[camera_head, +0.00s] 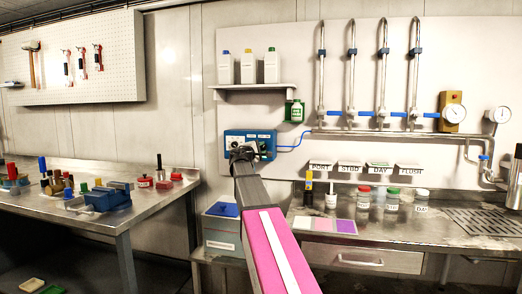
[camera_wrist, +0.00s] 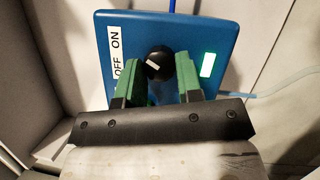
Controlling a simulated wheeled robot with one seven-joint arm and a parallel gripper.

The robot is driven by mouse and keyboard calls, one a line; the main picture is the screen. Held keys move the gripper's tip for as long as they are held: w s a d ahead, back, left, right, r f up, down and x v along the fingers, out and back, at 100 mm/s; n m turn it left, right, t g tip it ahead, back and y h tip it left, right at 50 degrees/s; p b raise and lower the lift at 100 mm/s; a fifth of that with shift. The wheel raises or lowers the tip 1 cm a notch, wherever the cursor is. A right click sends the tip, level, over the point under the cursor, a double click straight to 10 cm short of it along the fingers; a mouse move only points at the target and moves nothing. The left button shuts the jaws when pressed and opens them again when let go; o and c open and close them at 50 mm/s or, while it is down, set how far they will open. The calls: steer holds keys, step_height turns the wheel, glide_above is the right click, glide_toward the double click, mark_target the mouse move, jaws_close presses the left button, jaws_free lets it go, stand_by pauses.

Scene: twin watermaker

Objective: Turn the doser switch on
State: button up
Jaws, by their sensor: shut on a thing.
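The doser is a blue box (camera_head: 262,135) on the back wall, left of the pipes. It fills the upper middle of the wrist view (camera_wrist: 215,30). Its switch is a round black knob (camera_wrist: 159,57) with a short white mark, which sits toward the OFF/ON label (camera_wrist: 117,54); I cannot tell exactly which word it points to. A rectangular green light (camera_wrist: 208,64) glows on the box, right of the knob. My gripper (camera_wrist: 160,70) has its green fingers shut on the knob, one on each side. In the head view my gripper (camera_head: 242,153) hides part of the box.
A shelf (camera_head: 252,87) with bottles hangs above the box, and a small green-labelled container (camera_head: 294,111) is mounted close to its upper right. A blue tube (camera_head: 290,147) runs right from the box. A blue-lidded bin (camera_head: 222,235) stands below, between two metal benches.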

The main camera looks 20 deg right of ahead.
steer(key=o, duration=0.9)
steer(key=shift+o, duration=0.2)
steer(key=v, duration=1)
steer(key=shift+s+a, duration=0.25)
steer(key=shift+a, duration=0.05)
